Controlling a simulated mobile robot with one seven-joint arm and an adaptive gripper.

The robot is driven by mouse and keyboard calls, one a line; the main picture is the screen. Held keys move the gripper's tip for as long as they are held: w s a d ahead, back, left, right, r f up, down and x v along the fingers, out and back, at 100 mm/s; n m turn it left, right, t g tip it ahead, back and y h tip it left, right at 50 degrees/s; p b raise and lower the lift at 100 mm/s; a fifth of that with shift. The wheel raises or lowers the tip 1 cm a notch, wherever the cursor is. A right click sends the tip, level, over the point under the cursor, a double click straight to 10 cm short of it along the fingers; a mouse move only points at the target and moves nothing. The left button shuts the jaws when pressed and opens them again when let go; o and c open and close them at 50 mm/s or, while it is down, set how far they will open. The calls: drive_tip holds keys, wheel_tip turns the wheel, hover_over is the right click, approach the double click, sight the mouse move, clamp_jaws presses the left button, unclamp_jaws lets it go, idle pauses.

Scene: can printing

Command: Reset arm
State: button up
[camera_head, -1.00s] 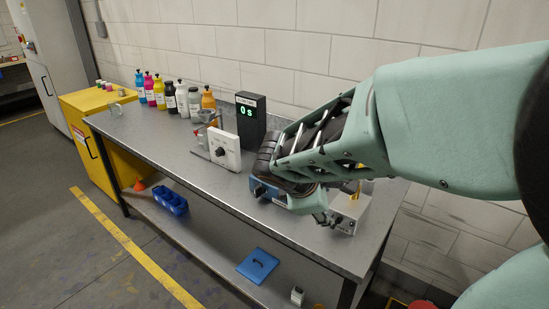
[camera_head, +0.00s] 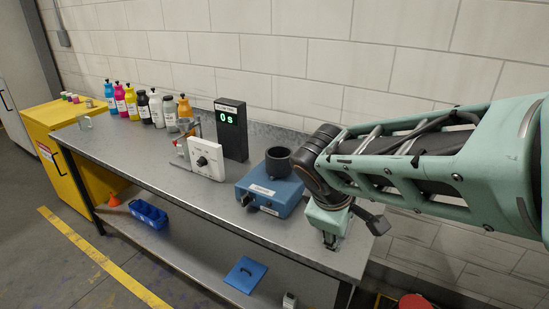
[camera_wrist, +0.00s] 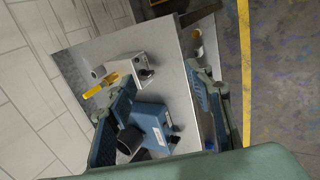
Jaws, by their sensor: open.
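My arm reaches in from the right in the head view. My gripper (camera_head: 352,234) hangs over the right end of the steel workbench (camera_head: 225,200), to the right of the blue device with a black cup (camera_head: 270,190). In the wrist view, my gripper (camera_wrist: 160,98) is open, its two fingers spread wide with nothing held between them. The blue device (camera_wrist: 150,122) shows beyond and between the fingers there.
A white control box (camera_head: 205,158) and a black timer reading 0 s (camera_head: 232,130) stand left of the blue device. Several ink bottles (camera_head: 155,108) line the wall side. A yellow cabinet (camera_head: 65,150) stands at the left. A blue bin (camera_head: 148,214) sits on the lower shelf.

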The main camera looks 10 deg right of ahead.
idle(0.3)
drive_tip(key=s+a+r+m+t+y, duration=0.1)
drive_tip(key=s+a+r+m+y, duration=0.2)
drive_tip(key=s+a+m, duration=0.5)
drive_tip(key=shift+s+a+r+m+y, duration=0.35)
drive_tip(key=shift+s+m+y, duration=0.25)
drive_tip(key=shift+m, duration=0.3)
